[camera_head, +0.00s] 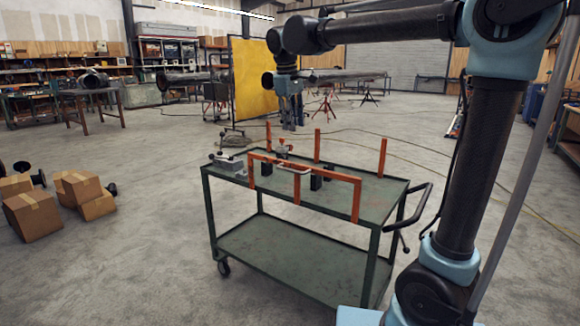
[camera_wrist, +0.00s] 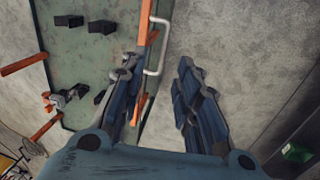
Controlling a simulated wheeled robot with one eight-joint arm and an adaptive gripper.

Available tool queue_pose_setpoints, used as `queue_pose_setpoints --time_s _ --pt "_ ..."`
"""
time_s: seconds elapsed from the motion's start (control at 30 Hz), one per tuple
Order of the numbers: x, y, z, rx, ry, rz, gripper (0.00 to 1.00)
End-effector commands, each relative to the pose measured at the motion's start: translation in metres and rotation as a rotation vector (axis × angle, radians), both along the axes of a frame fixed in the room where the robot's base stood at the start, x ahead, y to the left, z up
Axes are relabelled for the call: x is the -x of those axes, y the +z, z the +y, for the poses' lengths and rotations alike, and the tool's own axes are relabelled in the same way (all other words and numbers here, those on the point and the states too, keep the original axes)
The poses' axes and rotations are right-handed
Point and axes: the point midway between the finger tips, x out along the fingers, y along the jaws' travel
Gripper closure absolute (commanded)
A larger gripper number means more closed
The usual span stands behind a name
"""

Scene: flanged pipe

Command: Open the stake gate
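The stake gate (camera_head: 325,173) is an orange frame along the near side of a green cart (camera_head: 375,197). It looks closed across that side, and a pale handle (camera_head: 293,169) is on its top rail. In the wrist view the gate (camera_wrist: 145,35) runs up the middle, with the white handle (camera_wrist: 161,45) on its right side. My gripper (camera_head: 291,122) hangs above the cart, apart from the gate. In the wrist view my gripper (camera_wrist: 158,92) has its dark fingers spread, with nothing held between them. The left finger hides part of the gate.
Orange stakes (camera_head: 383,157) stand along the cart's far side. A grey vise-like tool (camera_head: 228,160) and dark blocks (camera_head: 316,182) sit on its top. A push handle (camera_head: 421,208) sticks out at the right. Cardboard boxes (camera_head: 33,215) lie at left. The floor before the cart is clear.

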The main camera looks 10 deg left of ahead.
Motion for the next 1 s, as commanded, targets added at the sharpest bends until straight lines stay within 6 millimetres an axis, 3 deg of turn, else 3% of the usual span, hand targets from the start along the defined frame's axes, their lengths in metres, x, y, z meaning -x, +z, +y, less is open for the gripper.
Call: queue_pose_setpoints --time_s 0.03,0.13,0.37,1.0 --pt "0.001 0.003 0.013 0.005 0.022 0.0 0.7" --pt "0.003 0.005 0.026 0.011 0.046 -0.001 0.7" --pt "0.001 -0.007 0.031 0.013 0.056 -0.001 0.7" --pt "-0.019 -0.114 0.022 0.014 0.054 -0.002 0.7"
